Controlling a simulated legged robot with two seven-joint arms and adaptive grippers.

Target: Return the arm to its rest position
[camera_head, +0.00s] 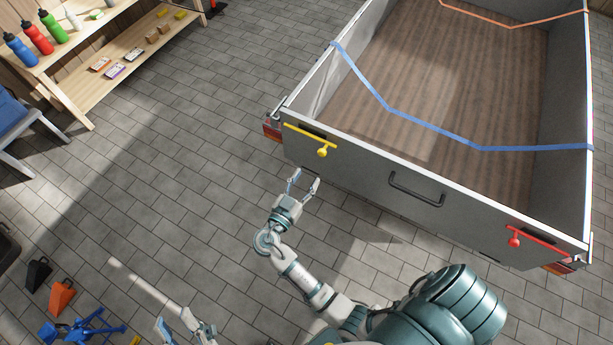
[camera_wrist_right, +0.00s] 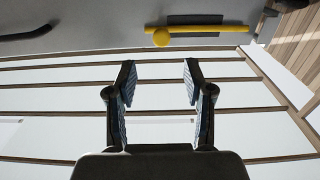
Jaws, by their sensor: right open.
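My right gripper (camera_head: 305,178) is open and empty in the head view, just in front of the trailer's tailgate (camera_head: 362,186) and below the yellow latch (camera_head: 322,152). In the right wrist view its two fingers (camera_wrist_right: 160,83) are spread with nothing between them. The yellow latch (camera_wrist_right: 195,28) shows beyond the fingertips there, apart from them. My left gripper (camera_head: 176,322) is at the bottom edge of the head view, low on the left. Its two fingers look apart with nothing between them; the rest of that arm is mostly out of frame.
The grey trailer's tailgate also carries a black handle (camera_head: 416,190) and a red latch (camera_head: 514,241). Blue (camera_head: 440,131) and orange straps cross its bed. Wheel chocks (camera_head: 61,296) and a blue stand (camera_head: 90,328) lie at lower left. A wooden shelf (camera_head: 75,70) holds bottles.

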